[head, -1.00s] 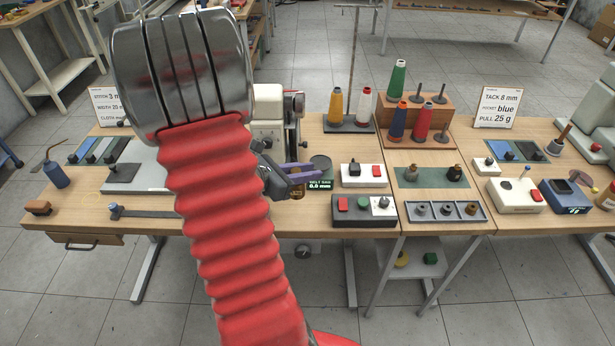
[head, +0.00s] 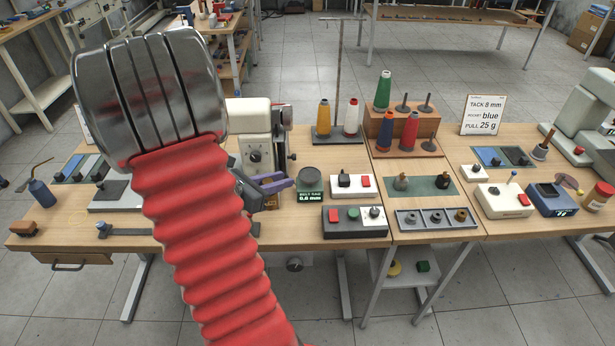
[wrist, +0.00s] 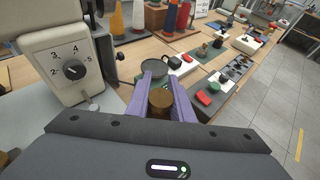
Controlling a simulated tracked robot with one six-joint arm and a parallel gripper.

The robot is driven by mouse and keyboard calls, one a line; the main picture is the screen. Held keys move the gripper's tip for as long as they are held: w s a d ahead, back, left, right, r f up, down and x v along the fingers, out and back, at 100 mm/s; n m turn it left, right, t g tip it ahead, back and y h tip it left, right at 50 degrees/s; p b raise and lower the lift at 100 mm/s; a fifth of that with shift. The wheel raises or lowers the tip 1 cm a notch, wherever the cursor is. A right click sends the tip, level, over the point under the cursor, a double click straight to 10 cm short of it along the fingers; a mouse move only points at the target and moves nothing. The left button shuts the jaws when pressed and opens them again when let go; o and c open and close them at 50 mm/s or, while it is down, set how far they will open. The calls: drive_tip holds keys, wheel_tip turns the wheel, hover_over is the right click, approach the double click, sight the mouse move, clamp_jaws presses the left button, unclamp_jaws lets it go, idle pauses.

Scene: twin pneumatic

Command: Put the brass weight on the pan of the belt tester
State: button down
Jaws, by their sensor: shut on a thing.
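My gripper (wrist: 160,92) is shut on the brass weight (wrist: 161,99), a small round brass piece between the purple fingers in the wrist view. In the head view my gripper (head: 279,185) is over the bench, just left of the belt tester. The belt tester's pan (wrist: 153,69) is a dark round disc beyond the fingertips in the wrist view. It also shows in the head view (head: 310,180), with the tester's display (head: 311,197) reading 0.6 mm in front of it. The pan looks empty. The weight is apart from it.
A cream sewing machine (head: 251,135) stands behind and left of my gripper. Right of the pan are a switch box (head: 354,185) and a control box with buttons (head: 352,218). Thread cones (head: 350,117) stand behind. A tray (head: 435,219) with several small weights lies further right.

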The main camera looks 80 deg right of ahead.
drive_tip(key=w+a+r+n+t, duration=0.1)
drive_tip(key=w+a+n+t, duration=0.35)
drive_tip(key=w, duration=0.65)
drive_tip(key=w+a+n+t+h, duration=0.1)
drive_tip(key=w+a+n+t, duration=0.25)
drive_tip(key=w+a, duration=0.45)
drive_tip(key=w+a+r+n+t, duration=0.1)
drive_tip(key=w+a+n+t, duration=0.3)
drive_tip(key=w, duration=0.9)
drive_tip(key=w+a+n+t+y, duration=0.2)
drive_tip(key=w+a+n, duration=0.1)
drive_tip(key=a, duration=0.7)
drive_tip(key=w+a+n+t+y, duration=0.3)
drive_tip(key=w+a, duration=0.1)
drive_tip(key=a, duration=0.7)
drive_tip(key=w+a+n+t+y, duration=0.3)
drive_tip(key=w+a, duration=0.1)
drive_tip(key=a, duration=0.6)
drive_tip(key=shift+w+a+r, duration=0.2)
drive_tip(key=shift+w+r, duration=0.05)
drive_tip(key=shift+r, duration=0.1)
